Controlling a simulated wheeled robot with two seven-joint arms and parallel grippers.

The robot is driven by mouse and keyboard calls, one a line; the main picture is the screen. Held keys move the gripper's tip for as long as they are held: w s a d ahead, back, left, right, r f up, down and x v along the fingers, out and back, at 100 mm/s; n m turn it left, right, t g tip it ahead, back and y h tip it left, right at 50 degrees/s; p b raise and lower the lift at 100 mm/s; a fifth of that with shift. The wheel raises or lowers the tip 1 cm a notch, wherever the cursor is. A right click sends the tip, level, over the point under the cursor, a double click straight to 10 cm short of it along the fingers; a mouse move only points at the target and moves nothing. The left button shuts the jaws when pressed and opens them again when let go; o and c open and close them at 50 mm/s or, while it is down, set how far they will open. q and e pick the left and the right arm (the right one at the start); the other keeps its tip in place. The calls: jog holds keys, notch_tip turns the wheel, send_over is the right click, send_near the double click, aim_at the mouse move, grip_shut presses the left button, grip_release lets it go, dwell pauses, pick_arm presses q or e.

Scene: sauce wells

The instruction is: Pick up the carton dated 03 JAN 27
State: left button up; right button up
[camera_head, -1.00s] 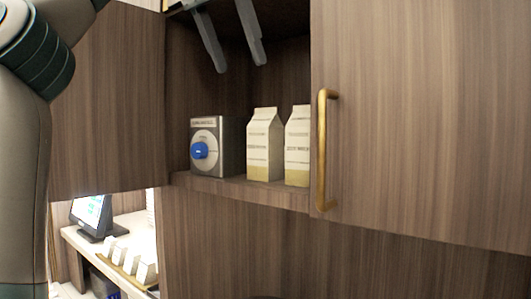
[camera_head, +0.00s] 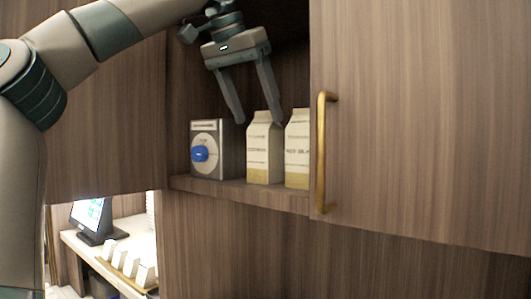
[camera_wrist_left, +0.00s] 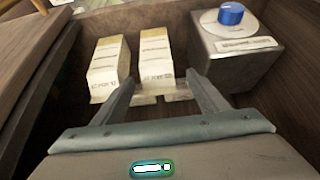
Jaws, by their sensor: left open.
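Two cream-and-yellow gable-top cartons stand upright on the cabinet shelf. The left carton (camera_head: 264,150) is whole in the head view; the right carton (camera_head: 297,150) is partly hidden by the cabinet door. Their print is too small to read a date surely. My left gripper (camera_head: 258,121) is open, pointing down, at the top of the left carton. In the left wrist view the left gripper (camera_wrist_left: 160,82) has that same carton (camera_wrist_left: 156,52) in line between its fingers, with no visible grip. The other carton (camera_wrist_left: 109,62) is outside the fingers. My right gripper is not in view.
A grey box with a blue knob (camera_head: 200,153) stands left of the cartons, close to one finger. The door with a brass handle (camera_head: 322,150) bounds the opening at right. The shelf edge (camera_head: 235,191) runs below. A counter with a screen (camera_head: 91,219) is lower left.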

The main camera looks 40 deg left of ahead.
aim_at(263, 120)
pick_arm(q)
jog(key=shift+w+f+p, duration=0.4)
jog(key=shift+w+f, duration=0.05)
jog(key=p+x, duration=0.1)
jog(key=x, duration=0.2)
jog(key=shift+w+d, duration=0.1)
jog(key=shift+w+f, duration=0.25)
jog(key=shift+f, duration=0.15)
jog(key=c, duration=1.3)
jog(key=shift+c, duration=1.3)
